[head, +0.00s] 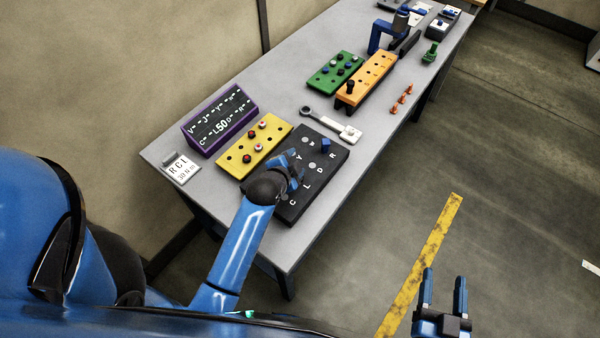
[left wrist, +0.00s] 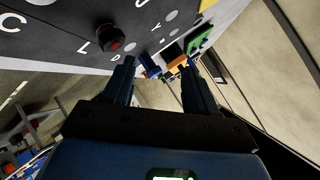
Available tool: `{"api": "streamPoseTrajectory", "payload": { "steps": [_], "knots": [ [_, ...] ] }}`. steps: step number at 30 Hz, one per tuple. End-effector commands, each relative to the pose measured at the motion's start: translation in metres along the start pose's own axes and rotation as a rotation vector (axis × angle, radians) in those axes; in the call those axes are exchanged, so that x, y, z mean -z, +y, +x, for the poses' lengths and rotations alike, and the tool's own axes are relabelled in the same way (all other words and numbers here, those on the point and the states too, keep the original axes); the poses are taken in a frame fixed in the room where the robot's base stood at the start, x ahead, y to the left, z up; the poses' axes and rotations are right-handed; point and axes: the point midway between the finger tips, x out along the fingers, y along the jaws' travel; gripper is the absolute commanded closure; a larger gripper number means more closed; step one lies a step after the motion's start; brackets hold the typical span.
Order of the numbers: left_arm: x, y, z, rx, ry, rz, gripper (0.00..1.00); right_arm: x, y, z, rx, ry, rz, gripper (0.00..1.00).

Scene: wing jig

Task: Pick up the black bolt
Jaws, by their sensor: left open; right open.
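In the left wrist view a black bolt (left wrist: 110,38) with a hex head and a reddish face stands on the black lettered board (left wrist: 45,45). In the head view my left arm and gripper cover that part of the black board (head: 335,164), so this bolt cannot be made out there. My left gripper (head: 295,166) is over the board, open and empty. In the left wrist view its fingertips (left wrist: 156,64) are close beside the bolt, which lies outside them to the left. My right gripper (head: 445,275) is open and empty above the floor.
A blue piece (head: 325,145) stands on the board's far side. A yellow block (head: 233,160) with red and pale bolts lies alongside. Beyond are a wrench (head: 325,121), a green block (head: 322,82) and an orange block (head: 378,67) carrying another dark bolt (head: 350,86). The table's front edge is close.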

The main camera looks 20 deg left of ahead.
Motion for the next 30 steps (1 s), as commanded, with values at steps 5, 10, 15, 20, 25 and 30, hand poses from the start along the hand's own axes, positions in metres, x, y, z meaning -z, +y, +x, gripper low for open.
{"api": "streamPoseTrajectory", "payload": {
  "steps": [5, 10, 15, 20, 25, 30],
  "knots": [
    [0.045, -0.039, 0.025, -0.193, -0.09, 0.321, 0.43, 0.024, 0.0, -0.001, 0.0, -0.001, 0.0, 0.41],
    [0.052, -0.038, 0.021, -0.502, -0.144, 0.696, 0.43, 0.033, 0.0, -0.001, 0.0, -0.001, 0.0, 0.41],
    [0.05, -0.032, 0.0, -0.79, -0.108, 0.982, 0.43, 0.038, 0.0, -0.001, -0.001, -0.001, 0.0, 0.41],
    [0.049, -0.029, -0.019, -0.971, -0.047, 1.136, 0.43, 0.04, 0.0, -0.001, -0.001, -0.001, 0.0, 0.41],
    [0.043, -0.021, -0.022, -1.051, -0.009, 1.199, 0.43, 0.033, 0.0, -0.001, -0.001, -0.001, 0.0, 0.41],
    [0.03, -0.004, -0.01, -1.062, -0.005, 1.206, 0.43, 0.017, 0.0, -0.001, 0.0, -0.001, 0.0, 0.41]
  ]
}}
